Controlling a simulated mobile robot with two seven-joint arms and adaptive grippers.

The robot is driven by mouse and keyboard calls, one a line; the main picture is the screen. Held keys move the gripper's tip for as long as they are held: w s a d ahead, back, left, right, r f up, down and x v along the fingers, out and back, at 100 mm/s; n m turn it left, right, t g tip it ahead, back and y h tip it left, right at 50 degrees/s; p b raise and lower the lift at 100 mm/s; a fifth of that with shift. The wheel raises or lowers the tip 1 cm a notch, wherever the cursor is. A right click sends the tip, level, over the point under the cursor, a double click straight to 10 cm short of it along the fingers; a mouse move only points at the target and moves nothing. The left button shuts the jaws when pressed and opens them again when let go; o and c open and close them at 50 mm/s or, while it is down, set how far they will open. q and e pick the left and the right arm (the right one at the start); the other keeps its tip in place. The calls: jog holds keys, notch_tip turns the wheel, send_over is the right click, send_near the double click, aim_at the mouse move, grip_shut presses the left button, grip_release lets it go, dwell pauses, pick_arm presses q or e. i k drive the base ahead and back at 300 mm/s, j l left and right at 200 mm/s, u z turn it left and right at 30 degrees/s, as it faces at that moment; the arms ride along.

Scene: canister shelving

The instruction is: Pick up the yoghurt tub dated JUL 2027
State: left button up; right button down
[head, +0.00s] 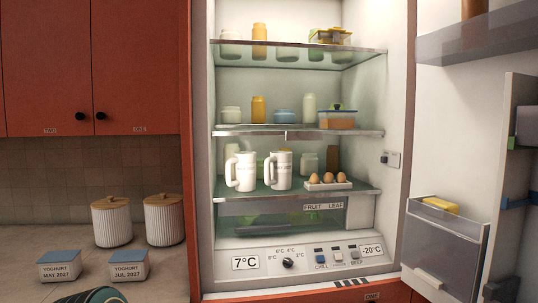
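The yoghurt tub labelled JUL 2027 (128,267) stands upright on the pale counter at the lower left, with a blue lid and a light body. A like tub labelled MAY 2027 (59,267) stands just to its left, with a small gap between them. Neither tub is held. I can make out neither my left nor my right gripper in the head view.
Two ribbed canisters with wooden lids (111,222) (164,220) stand behind the tubs. A rounded greenish thing (92,296) is cut off at the bottom edge. The open fridge (290,130), with two white jugs (242,172) (279,171), is to the right.

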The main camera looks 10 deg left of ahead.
aim_at(128, 265)
jog(key=i+j, duration=0.1)
jog(key=j, duration=0.25)
jog(key=i+j, duration=0.1)
jog(key=j, duration=0.25)
jog(key=i+j, duration=0.1)
jog(key=j, duration=0.25)
jog(key=i+j, duration=0.1)
jog(key=j, duration=0.25)
